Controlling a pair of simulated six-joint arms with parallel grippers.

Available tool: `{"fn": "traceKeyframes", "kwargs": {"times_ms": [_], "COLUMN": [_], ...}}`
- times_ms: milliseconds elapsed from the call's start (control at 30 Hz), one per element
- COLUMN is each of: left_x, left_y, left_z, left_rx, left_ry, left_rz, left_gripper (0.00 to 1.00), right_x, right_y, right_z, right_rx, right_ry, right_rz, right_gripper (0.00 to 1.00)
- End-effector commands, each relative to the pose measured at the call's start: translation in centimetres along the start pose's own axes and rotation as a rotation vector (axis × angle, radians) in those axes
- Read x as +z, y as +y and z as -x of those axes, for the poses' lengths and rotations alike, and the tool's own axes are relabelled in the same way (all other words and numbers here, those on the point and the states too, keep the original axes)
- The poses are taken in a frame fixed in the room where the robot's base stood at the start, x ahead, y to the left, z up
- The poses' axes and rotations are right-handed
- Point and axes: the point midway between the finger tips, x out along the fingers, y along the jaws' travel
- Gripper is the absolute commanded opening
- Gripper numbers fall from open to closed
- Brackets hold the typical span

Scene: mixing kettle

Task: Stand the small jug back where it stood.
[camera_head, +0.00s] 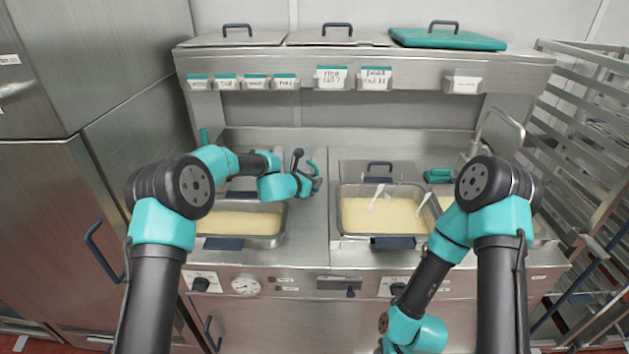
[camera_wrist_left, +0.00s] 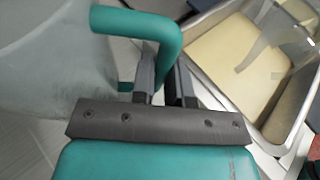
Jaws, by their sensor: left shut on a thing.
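My left gripper (camera_head: 309,182) is shut on the teal handle (camera_wrist_left: 140,24) of the small jug. In the left wrist view the handle passes between the two fingers (camera_wrist_left: 165,82), and the jug's translucent, cloudy body (camera_wrist_left: 45,65) fills the upper left, partly cut off by the frame. In the head view the teal handle (camera_head: 314,168) shows at the gripper, above the steel counter between two pans; the jug's clear body is hard to make out there. My right arm folds down at the lower right, and its gripper is out of view.
A left pan (camera_head: 240,240) and a right pan (camera_head: 385,236) hold pale yellow contents; the right pan also shows in the wrist view (camera_wrist_left: 280,130). A steel shelf (camera_head: 420,75) with labelled holders runs above. A small teal object (camera_head: 438,176) lies behind the right pan. A wire rack (camera_head: 590,150) stands right.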

Motion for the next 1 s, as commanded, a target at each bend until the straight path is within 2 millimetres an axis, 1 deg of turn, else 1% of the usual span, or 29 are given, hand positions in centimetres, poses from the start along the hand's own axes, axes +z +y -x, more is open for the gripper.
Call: {"fn": "traceKeyframes", "kwargs": {"times_ms": [900, 933, 1000], "left_x": [-1.2, -1.2, -1.2], "left_y": [0.0, 0.0, 0.0], "left_z": [-0.4, -0.4, -0.4], "left_rx": [0.000, 0.000, 0.000], "left_ry": [-0.001, -0.001, -0.001], "left_rz": [0.000, 0.000, -0.001], "left_gripper": [0.00, 0.16, 0.23], "right_x": [0.0, 0.0, 0.0], "right_y": [0.0, 0.0, 0.0], "right_z": [0.0, 0.0, 0.0], "right_rx": [0.000, 0.000, 0.000], "right_ry": [0.000, 0.000, 0.000], "right_rz": [0.000, 0.000, 0.000], "right_gripper": [0.43, 0.43, 0.43]}}
